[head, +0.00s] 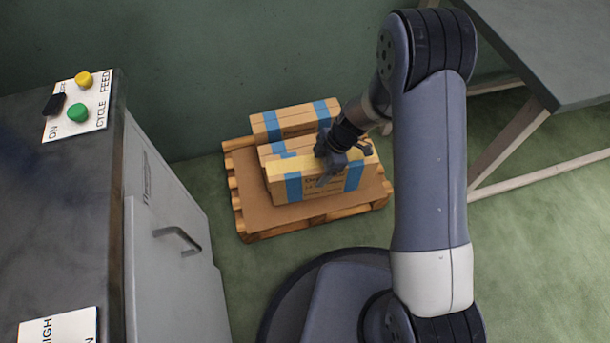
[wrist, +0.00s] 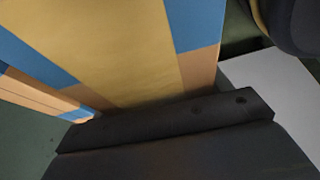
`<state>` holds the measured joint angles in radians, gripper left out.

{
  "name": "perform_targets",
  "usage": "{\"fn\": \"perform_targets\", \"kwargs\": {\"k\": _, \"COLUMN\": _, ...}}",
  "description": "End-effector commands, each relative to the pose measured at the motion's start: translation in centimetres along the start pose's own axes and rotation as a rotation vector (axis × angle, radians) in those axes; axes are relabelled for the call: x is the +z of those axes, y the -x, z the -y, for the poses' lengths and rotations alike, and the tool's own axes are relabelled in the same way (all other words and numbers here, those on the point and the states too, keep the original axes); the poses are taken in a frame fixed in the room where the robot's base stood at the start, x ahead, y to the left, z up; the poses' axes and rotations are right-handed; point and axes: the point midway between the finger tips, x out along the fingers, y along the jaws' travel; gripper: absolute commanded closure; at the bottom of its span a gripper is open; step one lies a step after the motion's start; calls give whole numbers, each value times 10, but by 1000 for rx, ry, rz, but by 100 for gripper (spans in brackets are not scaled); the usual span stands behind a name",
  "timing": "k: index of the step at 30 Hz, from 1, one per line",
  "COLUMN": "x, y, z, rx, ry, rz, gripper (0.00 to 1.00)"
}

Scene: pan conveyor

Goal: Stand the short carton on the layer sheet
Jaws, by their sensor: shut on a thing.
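The short carton (head: 310,187), tan with blue tape bands and a yellow strip along its top, is at the front of the brown layer sheet (head: 262,212) on a wooden pallet. My gripper (head: 332,172) is shut on it from above, with a finger against its printed front face. The carton looks upright; I cannot tell whether its base touches the sheet. In the wrist view the carton's yellow and blue surface (wrist: 110,45) fills the upper left, close against a dark finger bar (wrist: 165,122). The other finger is hidden.
Similar blue-taped cartons (head: 285,122) stand directly behind on the pallet (head: 250,237). A grey cabinet with control buttons (head: 80,112) stands at left. A grey table (head: 560,50) is at upper right. Green floor is open to the right of the pallet.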

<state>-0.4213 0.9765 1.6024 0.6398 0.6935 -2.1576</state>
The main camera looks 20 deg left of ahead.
Motion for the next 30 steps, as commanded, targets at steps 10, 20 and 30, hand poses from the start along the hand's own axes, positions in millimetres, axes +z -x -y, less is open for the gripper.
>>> {"fn": "perform_targets", "kwargs": {"k": 10, "x": 5, "y": -38, "z": 2, "rx": -28, "ry": 64, "rz": 0, "gripper": 71}}
{"fn": "perform_targets", "kwargs": {"k": 20, "x": 23, "y": -80, "z": 1, "rx": -25, "ry": 61, "rz": 0, "gripper": 71}}
{"fn": "perform_targets", "kwargs": {"k": 30, "x": 36, "y": -112, "z": 1, "rx": -24, "ry": 61, "rz": 0, "gripper": 71}}
